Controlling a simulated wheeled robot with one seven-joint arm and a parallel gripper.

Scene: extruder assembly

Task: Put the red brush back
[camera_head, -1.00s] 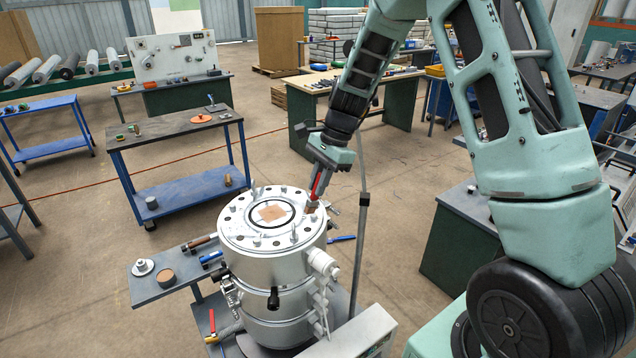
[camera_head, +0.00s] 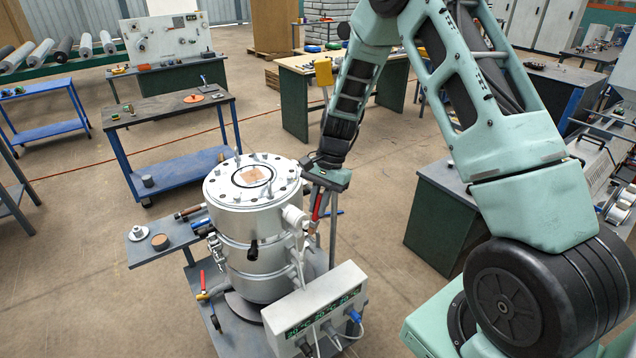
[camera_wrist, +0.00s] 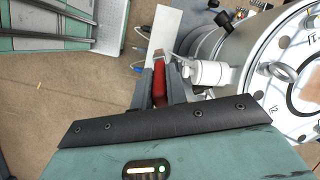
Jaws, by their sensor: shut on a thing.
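The red brush (camera_head: 316,207) hangs pointing down in my gripper (camera_head: 322,213), at the right side of the silver extruder cylinder (camera_head: 252,235). In the wrist view the red brush (camera_wrist: 159,82) sits between the two grey fingers of my gripper (camera_wrist: 160,76), which are shut on it. The white fittings on the cylinder's side (camera_wrist: 212,73) are close to the right of the fingers. The brush's lower end is partly hidden, and I cannot tell whether it touches anything.
A control box (camera_head: 318,305) with cables stands below my gripper. A red-handled tool (camera_head: 203,281) lies on the cart's left. A grey side shelf (camera_head: 172,240) holds small parts. A yellow-topped pole (camera_head: 323,72) rises behind my arm.

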